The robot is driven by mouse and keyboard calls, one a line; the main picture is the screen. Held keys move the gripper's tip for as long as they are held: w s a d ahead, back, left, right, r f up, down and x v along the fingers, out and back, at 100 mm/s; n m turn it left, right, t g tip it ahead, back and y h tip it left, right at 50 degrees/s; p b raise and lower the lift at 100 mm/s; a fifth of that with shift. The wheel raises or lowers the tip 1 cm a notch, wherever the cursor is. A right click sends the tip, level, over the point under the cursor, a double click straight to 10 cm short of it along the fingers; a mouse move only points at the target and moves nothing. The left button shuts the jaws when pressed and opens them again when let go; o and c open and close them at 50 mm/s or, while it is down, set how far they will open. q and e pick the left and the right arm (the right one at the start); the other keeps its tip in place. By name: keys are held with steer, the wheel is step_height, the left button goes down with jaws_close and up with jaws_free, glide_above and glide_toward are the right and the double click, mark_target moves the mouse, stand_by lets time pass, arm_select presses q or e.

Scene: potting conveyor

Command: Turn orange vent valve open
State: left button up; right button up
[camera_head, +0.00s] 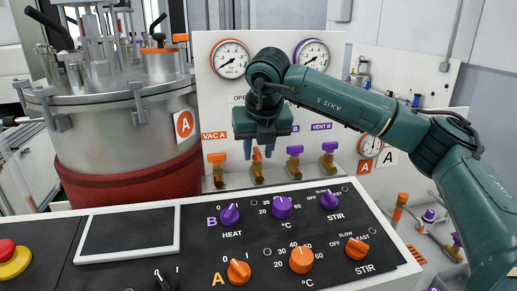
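The orange vent valve (257,154) is on the white panel, second from the left in the row of valves. Its orange handle shows just under my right gripper (258,150); its upper part and label are hidden behind the gripper. The two fingers point down and stand apart, one on each side of the handle. I cannot tell whether they touch it. My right arm reaches in from the right. My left gripper is not in view.
Left of it is another orange valve (217,160), labelled VAC A. To the right are two purple valves (295,151) (329,148). Gauges (230,59) sit above. A black control panel (200,245) with orange and purple knobs lies in front; a steel vessel (115,130) stands left.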

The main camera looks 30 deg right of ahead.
steer(key=b+v, duration=0.2)
steer(key=v, duration=1.1)
